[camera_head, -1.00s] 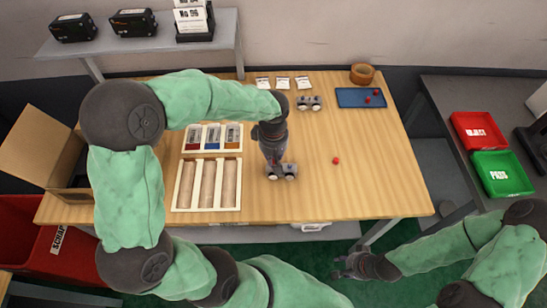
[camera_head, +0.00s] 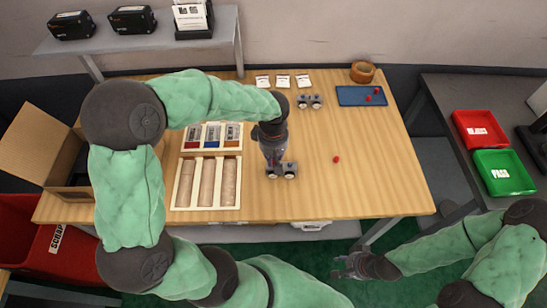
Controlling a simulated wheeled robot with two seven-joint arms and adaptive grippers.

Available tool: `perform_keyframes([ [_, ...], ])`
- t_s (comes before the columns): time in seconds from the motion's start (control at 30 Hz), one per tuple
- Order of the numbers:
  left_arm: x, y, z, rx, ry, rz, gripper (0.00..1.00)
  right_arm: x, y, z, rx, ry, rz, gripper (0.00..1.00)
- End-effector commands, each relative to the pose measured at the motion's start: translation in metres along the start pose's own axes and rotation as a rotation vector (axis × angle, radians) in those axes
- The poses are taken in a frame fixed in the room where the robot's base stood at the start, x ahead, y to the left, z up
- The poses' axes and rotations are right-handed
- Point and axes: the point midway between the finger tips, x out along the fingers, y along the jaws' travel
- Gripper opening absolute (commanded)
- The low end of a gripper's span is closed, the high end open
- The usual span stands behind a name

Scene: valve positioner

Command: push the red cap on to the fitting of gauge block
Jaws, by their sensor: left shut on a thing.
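A gauge block (camera_head: 289,170), grey with round white-faced gauges, sits on the wooden table near its front middle. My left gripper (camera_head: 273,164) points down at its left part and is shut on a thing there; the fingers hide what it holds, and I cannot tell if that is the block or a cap. A small red cap (camera_head: 336,160) lies loose on the table to the right of the block. My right gripper (camera_head: 352,266) is off the table's front edge, low over the green floor, and too small to judge.
A second gauge block (camera_head: 309,101) stands at the back. A blue tray (camera_head: 352,97) with red caps is at the back right, by a wooden bowl (camera_head: 362,72). A compartment tray (camera_head: 207,157) is on the left. The table's right side is mostly clear.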

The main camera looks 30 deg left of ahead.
Motion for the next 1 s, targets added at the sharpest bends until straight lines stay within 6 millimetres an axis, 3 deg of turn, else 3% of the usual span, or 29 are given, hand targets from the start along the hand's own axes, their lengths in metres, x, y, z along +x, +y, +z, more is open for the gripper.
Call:
perform_keyframes([
  [0.07,0.002,0.000,0.000,0.000,0.000,0.000,0.00,0.001,0.000,0.000,0.000,0.000,0.000,0.40],
  [0.1,0.002,0.000,0.000,0.000,0.000,0.000,0.18,0.001,0.000,0.000,0.000,0.000,0.000,0.40],
  [0.2,0.001,0.000,0.000,0.000,0.000,0.000,0.40,0.001,0.000,0.000,0.000,0.000,0.000,0.40],
  [0.63,-0.007,0.001,-0.001,0.000,0.002,0.003,0.40,0.001,0.000,0.000,0.000,0.000,0.000,0.40],
  [1.0,-0.073,0.001,0.000,0.000,0.002,0.005,0.40,0.001,0.000,0.000,0.000,0.000,0.000,0.40],
])
